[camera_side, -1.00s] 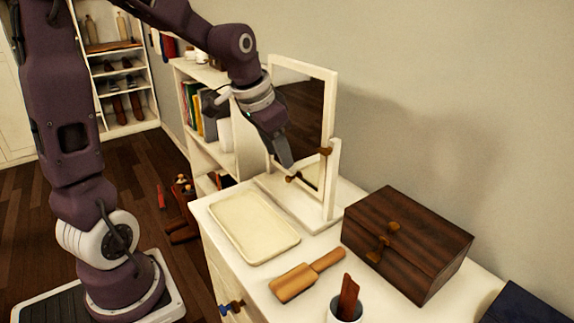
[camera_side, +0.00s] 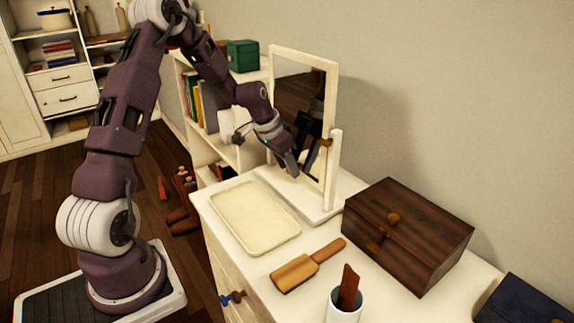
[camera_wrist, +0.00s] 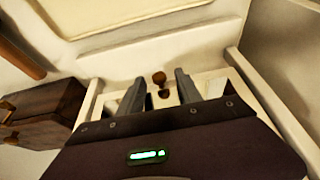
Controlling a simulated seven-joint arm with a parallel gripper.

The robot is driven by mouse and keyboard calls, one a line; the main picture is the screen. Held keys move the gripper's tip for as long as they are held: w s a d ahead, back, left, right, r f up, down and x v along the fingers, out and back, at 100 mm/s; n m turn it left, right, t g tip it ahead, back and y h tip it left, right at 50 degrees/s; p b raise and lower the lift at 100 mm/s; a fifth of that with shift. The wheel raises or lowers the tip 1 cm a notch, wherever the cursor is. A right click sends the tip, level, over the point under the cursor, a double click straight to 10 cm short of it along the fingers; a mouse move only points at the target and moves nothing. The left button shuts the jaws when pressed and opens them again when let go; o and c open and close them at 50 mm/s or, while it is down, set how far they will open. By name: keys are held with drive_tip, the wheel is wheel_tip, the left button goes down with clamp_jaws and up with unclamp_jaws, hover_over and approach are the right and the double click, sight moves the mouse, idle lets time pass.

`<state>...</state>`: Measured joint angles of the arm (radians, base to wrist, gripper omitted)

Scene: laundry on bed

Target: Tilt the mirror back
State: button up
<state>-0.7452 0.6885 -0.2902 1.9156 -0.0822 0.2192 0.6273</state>
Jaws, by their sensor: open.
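The mirror (camera_side: 332,98) stands in a white frame on the dresser, held between posts on a white base. A brown pivot knob (camera_side: 325,142) shows on its right post. My gripper (camera_side: 293,172) is low in front of the glass, near the mirror's lower edge; its reflection shows in the glass. In the wrist view my gripper (camera_wrist: 160,76) is open, with a small brown knob (camera_wrist: 158,78) seen between its two fingers. Whether a finger touches the knob or the frame, I cannot tell. My gripper hides part of the lower mirror in the side view.
A cream tray (camera_side: 219,203) lies in front of the mirror. A dark wooden box (camera_side: 425,225) stands to its right. A wooden brush (camera_side: 307,266), a white cup (camera_side: 344,311) with a brown item, and a dark blue box (camera_side: 525,303) are nearer. A bookshelf stands behind.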

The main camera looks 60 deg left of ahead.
clamp_jaws()
idle(1.3)
